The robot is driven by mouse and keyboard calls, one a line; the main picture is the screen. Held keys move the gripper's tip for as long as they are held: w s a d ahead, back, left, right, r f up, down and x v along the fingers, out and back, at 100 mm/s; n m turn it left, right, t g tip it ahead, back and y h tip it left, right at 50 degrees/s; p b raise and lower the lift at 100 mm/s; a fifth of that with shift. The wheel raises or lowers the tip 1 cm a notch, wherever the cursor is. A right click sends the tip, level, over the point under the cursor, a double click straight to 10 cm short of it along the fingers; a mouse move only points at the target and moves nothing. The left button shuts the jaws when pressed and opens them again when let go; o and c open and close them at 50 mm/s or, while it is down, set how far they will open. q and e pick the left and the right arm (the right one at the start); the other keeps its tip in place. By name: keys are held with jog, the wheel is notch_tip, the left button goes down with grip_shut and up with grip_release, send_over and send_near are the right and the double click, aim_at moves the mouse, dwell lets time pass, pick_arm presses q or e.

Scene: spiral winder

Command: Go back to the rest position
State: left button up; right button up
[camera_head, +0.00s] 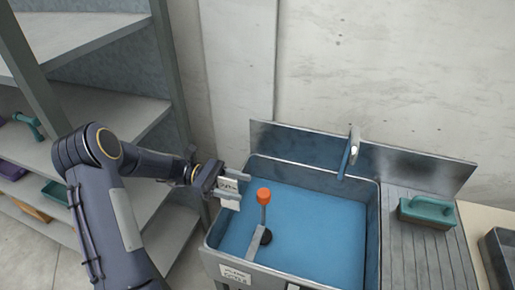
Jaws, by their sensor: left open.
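My left gripper (229,193) is open and empty at the left rim of the sink (310,222). Its arm comes in from the left, in front of the shelf. In the blue basin, an upright rod with an orange knob (264,196) stands just right of the gripper, and a small gap seems to lie between them. A grey bar runs from the rod's foot towards the sink's front edge. My right gripper is not in view.
A metal shelf unit (110,112) stands at the left, close to my arm. A tap (349,155) rises at the sink's back edge. A green handled block (427,209) lies on the ribbed drainboard (412,255) at the right. A dark tray (500,255) sits at the far right.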

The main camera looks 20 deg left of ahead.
pick_arm(q)
jog(key=s+r+m+t+y, duration=0.3)
jog(key=s+m+y, duration=0.4)
jog(key=s, duration=0.4)
jog(key=s+r+m+t+y, duration=0.3)
jog(key=s+m+y, duration=0.4)
jog(key=s+m, duration=0.2)
jog(key=shift+s, duration=1.3)
dwell(3.6)
